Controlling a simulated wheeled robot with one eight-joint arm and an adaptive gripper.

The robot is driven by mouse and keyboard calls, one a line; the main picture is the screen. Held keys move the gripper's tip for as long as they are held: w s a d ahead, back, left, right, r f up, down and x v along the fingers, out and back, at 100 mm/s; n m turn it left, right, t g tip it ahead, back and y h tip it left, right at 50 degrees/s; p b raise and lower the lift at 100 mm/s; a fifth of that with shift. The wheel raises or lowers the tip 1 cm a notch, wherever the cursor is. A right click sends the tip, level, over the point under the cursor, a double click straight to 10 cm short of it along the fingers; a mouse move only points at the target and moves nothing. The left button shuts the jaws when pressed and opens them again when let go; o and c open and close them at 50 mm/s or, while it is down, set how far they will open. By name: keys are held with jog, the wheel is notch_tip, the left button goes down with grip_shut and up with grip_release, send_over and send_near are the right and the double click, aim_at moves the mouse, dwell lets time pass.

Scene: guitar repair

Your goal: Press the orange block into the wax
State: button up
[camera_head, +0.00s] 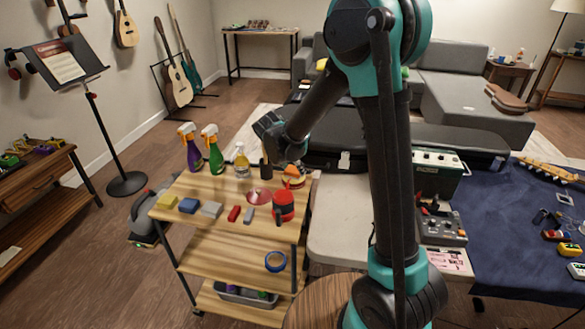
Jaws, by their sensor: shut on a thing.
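My gripper (292,160) is at the back right corner of the wooden cart, pointing down. It is shut on a small orange block (293,170), of which only a little shows below the fingers. A low, round, reddish-orange thing (293,183), which may be the wax, lies directly under the block on the cart top. I cannot tell from this view whether the block touches it or is just above it. The fingers are small and partly hidden by my wrist.
The cart top (190,226) also holds spray bottles (215,155), a yellowish bottle (242,162), a red-pink round piece (259,197), a red can (283,205) and several small blocks (212,210). A black case (335,150) is close behind.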

aim_at(292, 170)
jog(key=shift+f, duration=0.45)
dwell(1.2)
jog(key=shift+r, duration=0.1)
jog(key=shift+r, duration=3.45)
